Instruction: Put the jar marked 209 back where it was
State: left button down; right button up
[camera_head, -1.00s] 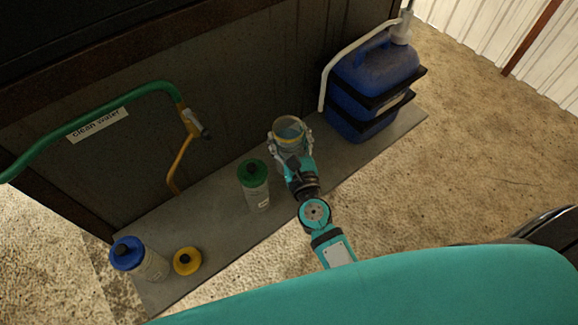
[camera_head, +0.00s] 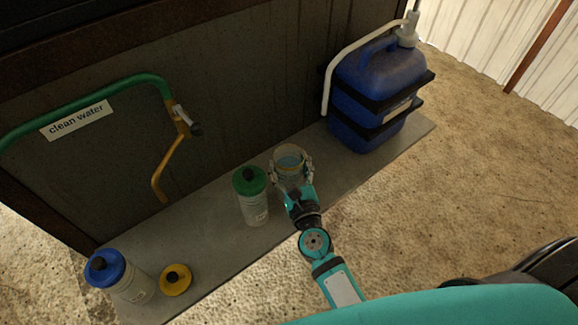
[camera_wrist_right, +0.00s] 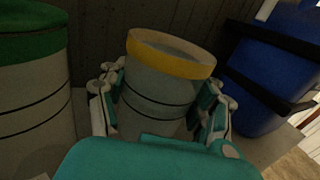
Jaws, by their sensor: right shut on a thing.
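An open clear jar (camera_head: 290,160) with a yellow band at its rim is near the middle of the grey shelf. My right gripper (camera_head: 291,178) is shut on it, with a finger on each side. The right wrist view shows the same jar (camera_wrist_right: 160,100) upright or slightly tilted between the fingers (camera_wrist_right: 160,112). I cannot tell if its base touches the shelf. A jar with a green lid (camera_head: 252,198) stands just left of it, and a jar with a blue lid (camera_head: 124,277) stands at the far left. No number is readable on any jar. My left gripper is not in view.
A yellow lid (camera_head: 175,279) lies on the shelf (camera_head: 215,249) beside the blue-lidded jar. A blue canister (camera_head: 372,95) in black straps stands at the right. A green pipe labelled clean water (camera_head: 120,93) with a tap is on the dark wall behind.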

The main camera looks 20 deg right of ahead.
jog(key=o, duration=1.3)
jog(key=shift+f, duration=0.15)
jog(key=o, duration=0.4)
jog(key=shift+o, duration=0.2)
